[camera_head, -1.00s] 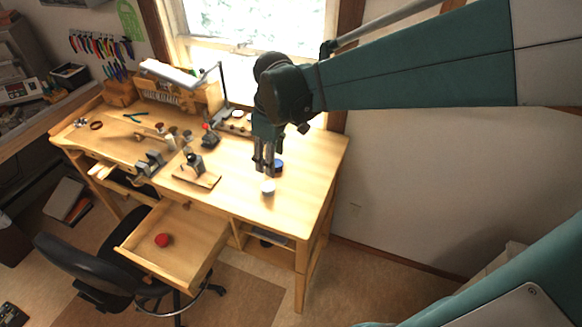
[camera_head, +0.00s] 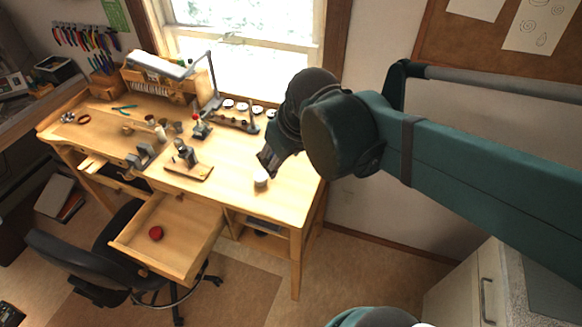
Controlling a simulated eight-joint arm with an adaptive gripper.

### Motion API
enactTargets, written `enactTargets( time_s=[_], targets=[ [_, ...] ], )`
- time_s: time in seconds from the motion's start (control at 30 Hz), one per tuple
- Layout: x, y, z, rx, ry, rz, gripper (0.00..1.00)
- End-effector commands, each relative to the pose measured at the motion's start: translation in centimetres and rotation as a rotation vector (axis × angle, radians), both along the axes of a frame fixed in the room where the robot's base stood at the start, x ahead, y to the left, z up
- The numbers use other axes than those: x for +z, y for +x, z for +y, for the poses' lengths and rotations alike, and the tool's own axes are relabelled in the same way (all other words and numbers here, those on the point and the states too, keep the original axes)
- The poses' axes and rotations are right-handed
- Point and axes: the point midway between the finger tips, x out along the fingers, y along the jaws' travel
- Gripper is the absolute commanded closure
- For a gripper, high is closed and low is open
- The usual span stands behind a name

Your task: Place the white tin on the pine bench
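The white tin (camera_head: 261,180) stands upright on the pine bench (camera_head: 285,190), near the right part of its top. My gripper (camera_head: 267,163) is just above and behind the tin in the picture, with its fingers tilted down to the left. The fingers are small and dark, seen nearly edge-on, and the gap between them does not show. I cannot tell whether they touch the tin. The blue-lidded tin is not visible; my gripper and arm cover that part of the bench.
A small vise on a wooden board (camera_head: 187,160) stands left of the tin. A rack of small tins (camera_head: 238,115) and a lamp are behind. The open drawer (camera_head: 170,230) holds a red round tin (camera_head: 156,233). A black chair (camera_head: 75,265) stands in front. The bench's front right is clear.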

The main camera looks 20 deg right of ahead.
Motion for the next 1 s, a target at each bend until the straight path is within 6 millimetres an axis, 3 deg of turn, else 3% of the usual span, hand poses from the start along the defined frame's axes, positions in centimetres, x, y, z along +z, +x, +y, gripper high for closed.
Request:
enactTargets(
  time_s=[0.43,1.0],
  targets=[
    [0.1,-4.4,-0.4,-0.175,0.098,-0.126,0.54],
    [0.1,-5.2,-0.4,-0.216,0.125,-0.157,0.54]
  ],
)
